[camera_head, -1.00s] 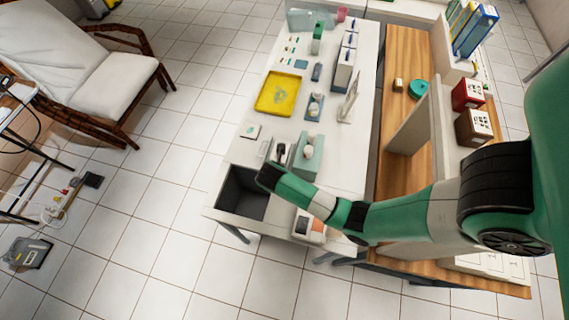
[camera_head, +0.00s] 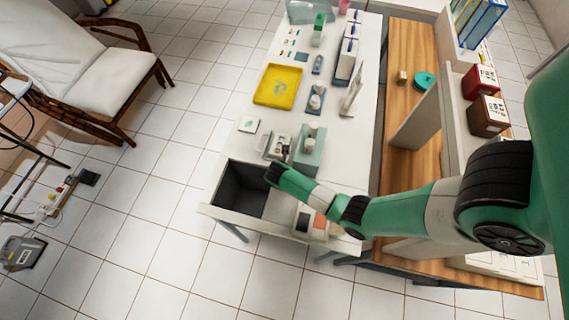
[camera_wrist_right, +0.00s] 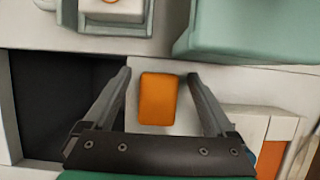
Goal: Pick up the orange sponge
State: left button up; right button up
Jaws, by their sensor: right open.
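The orange sponge (camera_wrist_right: 158,99) lies flat on the white table top (camera_wrist_right: 163,73) in the right wrist view. It sits between the two fingers of my right gripper (camera_wrist_right: 159,76), which is open. There is a gap on each side of the sponge, and it is not gripped. In the head view my right arm reaches in from the right, its end at the near part of the table. The sponge cannot be made out there, apparently hidden by the arm. My left gripper is not in view.
A dark open bin (camera_head: 240,188) is left of the arm's end; it also shows in the wrist view (camera_wrist_right: 60,100). A pale green box (camera_head: 309,158) stands close by, with a white device (camera_wrist_right: 115,10) beside it. A yellow tray (camera_head: 278,87) lies farther back.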

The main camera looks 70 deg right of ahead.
grip_shut()
dwell(0.4)
jog(key=shift+r, duration=0.1)
jog(key=shift+r, duration=0.3)
jog(key=p+v, duration=0.1)
jog(key=v, duration=0.1)
jog(key=p+v, duration=0.1)
jog(key=v, duration=0.1)
jog(key=shift+s+d+r+p, duration=0.1)
jog(key=shift+d+r+p, duration=0.15)
jog(key=shift+d+p, duration=0.15)
jog(key=a+r, duration=0.1)
jog(key=s+a+r+p, duration=0.1)
jog(key=r, duration=0.1)
jog(key=s+a+r+p, duration=0.1)
jog(key=shift+a+r, duration=0.15)
jog(key=s+a+r+p, duration=0.1)
jog(key=s+a+r, duration=0.2)
jog(key=a, duration=0.5)
jog(key=shift+s+r+p, duration=0.3)
jog(key=shift+s+r, duration=0.1)
jog(key=shift+s, duration=0.45)
